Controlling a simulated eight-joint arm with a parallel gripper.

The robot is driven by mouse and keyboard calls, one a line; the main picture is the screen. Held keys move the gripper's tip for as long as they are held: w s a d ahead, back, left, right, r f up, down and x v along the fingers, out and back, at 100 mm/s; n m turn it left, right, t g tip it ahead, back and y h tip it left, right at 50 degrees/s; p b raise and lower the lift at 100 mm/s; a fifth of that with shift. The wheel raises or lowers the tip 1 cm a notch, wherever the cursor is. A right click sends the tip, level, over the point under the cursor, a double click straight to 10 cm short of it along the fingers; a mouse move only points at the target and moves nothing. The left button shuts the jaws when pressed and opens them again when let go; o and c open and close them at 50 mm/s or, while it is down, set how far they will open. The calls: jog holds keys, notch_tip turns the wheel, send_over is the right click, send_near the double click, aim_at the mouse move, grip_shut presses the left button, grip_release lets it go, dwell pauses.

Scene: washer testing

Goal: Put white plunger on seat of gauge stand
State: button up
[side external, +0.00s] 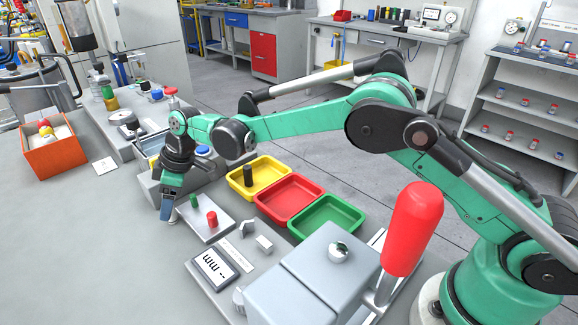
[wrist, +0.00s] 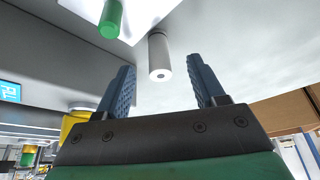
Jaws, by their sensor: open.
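The white plunger (wrist: 159,52) shows in the wrist view as a pale cylinder with a small dark hole in its end. It lies ahead of the gap between the two blue fingers of my gripper (wrist: 166,85), which is open and empty. In the side view my gripper (side external: 168,207) points down at the left edge of a pale plate (side external: 207,233); the white plunger cannot be made out there. A grey unit with an "mm" display (side external: 215,268) stands in front of the plate, with small metal blocks beside it. I cannot tell which part is the gauge stand's seat.
A green plunger (side external: 195,202) and a red one (side external: 212,219) stand on the plate. Yellow (side external: 233,183), red (side external: 270,201) and green (side external: 313,232) trays sit to the right; the yellow holds a dark cylinder. A red-handled press (side external: 411,230) stands front right.

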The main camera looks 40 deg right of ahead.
jog(key=shift+x, duration=0.8)
grip_shut()
jog(key=shift+r, duration=0.1)
